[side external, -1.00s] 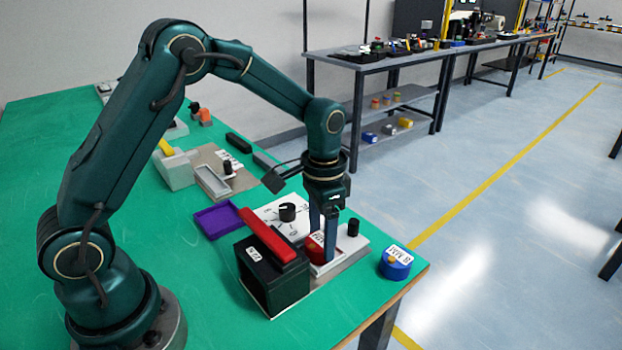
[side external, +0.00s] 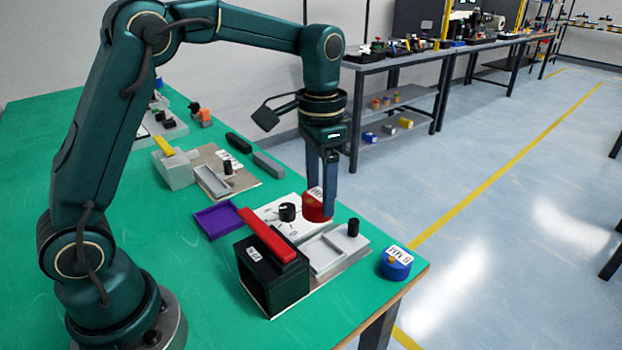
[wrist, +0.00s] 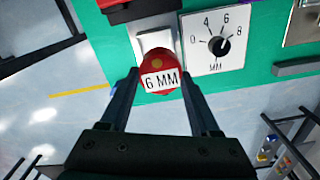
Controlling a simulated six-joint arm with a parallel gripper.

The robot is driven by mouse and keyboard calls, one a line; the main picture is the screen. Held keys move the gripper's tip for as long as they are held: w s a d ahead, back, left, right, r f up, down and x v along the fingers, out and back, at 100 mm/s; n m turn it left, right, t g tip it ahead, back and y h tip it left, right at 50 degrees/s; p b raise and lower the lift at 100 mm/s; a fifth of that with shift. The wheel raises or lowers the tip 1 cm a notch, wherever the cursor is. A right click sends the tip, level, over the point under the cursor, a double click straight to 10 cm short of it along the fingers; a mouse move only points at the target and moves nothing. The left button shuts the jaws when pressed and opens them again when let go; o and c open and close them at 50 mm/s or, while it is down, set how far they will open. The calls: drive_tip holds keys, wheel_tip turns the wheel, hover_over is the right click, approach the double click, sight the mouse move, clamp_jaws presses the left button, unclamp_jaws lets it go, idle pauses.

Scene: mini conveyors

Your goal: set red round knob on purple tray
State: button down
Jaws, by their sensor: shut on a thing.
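The red round knob (side external: 317,206) is held in my gripper (side external: 327,208), raised above the white tray of the front fixture. In the wrist view the red knob (wrist: 161,72) shows a "6 MM" label and sits between the two fingers of my gripper (wrist: 162,80). The purple tray (side external: 219,219) lies flat on the green table, left of the dial plate, and looks empty. My gripper is to the right of the purple tray and higher than it.
A dial plate with a black knob (side external: 287,211) lies between the purple tray and my gripper. A black box (side external: 272,278) with a red bar (side external: 267,236) stands in front. A white tray (side external: 322,252) is empty. A blue round knob (side external: 396,264) sits near the table corner.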

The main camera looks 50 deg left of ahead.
drive_tip(key=s+a+f+n, duration=0.1)
drive_tip(key=s+a+n, duration=0.25)
drive_tip(key=a, duration=0.75)
drive_tip(key=n, duration=0.5)
hover_over(222, 219)
drive_tip(key=f, duration=0.1)
drive_tip(key=shift+f, duration=3.85)
drive_tip(key=shift+f, duration=0.15)
drive_tip(key=shift+c, duration=0.6)
unclamp_jaws()
